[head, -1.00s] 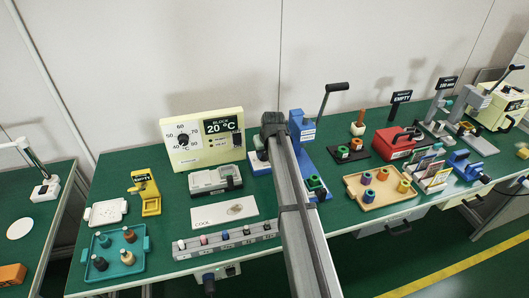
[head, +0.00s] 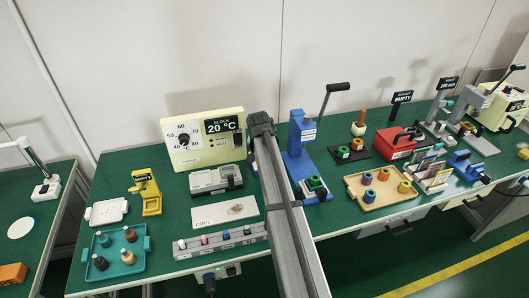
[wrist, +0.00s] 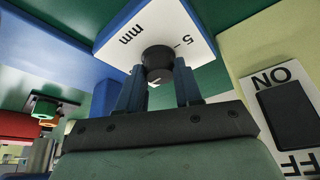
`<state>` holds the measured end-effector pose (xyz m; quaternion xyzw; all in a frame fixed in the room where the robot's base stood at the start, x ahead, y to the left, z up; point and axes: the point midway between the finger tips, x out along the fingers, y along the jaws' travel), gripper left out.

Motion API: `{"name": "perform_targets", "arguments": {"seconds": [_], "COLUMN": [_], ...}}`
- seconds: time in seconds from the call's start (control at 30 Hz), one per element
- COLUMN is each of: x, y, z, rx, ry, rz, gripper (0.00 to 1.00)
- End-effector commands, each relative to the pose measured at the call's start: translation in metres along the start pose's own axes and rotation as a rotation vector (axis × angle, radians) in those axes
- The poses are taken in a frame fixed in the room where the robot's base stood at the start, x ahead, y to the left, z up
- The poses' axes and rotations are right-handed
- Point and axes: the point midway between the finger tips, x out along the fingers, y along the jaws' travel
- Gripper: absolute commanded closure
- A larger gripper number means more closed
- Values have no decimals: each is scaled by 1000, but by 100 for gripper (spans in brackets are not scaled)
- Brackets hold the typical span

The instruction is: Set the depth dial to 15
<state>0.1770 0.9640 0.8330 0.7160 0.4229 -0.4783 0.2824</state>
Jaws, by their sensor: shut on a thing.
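The depth dial's dark round knob (wrist: 158,62) sits on a white plate (wrist: 150,25) marked "mm" and "5" in the wrist view. My gripper (wrist: 159,82) has its two dark fingers on either side of the knob, shut on it. The rest of the scale and the pointer are hidden or unreadable, so I cannot tell the setting. In the head view, my gripper (head: 261,122) is beside the blue lever press (head: 302,130), and my arm hides the dial.
A cream block heater (head: 180,155) with a dial and a "20 °C" display stands left of my gripper. Its ON/OFF switch (wrist: 290,112) is close on the right in the wrist view. A wooden tray (head: 377,208) with coloured spools lies right of my arm.

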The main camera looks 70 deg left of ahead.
Motion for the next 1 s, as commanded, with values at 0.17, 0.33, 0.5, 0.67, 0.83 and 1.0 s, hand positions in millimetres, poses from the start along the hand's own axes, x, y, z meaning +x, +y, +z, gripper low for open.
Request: {"name": "perform_targets", "arguments": {"seconds": [0.17, 0.33, 0.5, 0.67, 0.83, 1.0], "x": [0, 0, 0, 0, 0, 0], "y": [-1, -1, -1, -1, -1, -1], "z": [0, 0, 0, 0, 0, 0], "rx": [59, 86, 94, 93, 93, 92], "ry": [1, 0, 0, 0, 0, 0], "rz": [25, 36, 38, 38, 38, 38], "gripper": [96, 96, 96, 96, 57, 41]}}
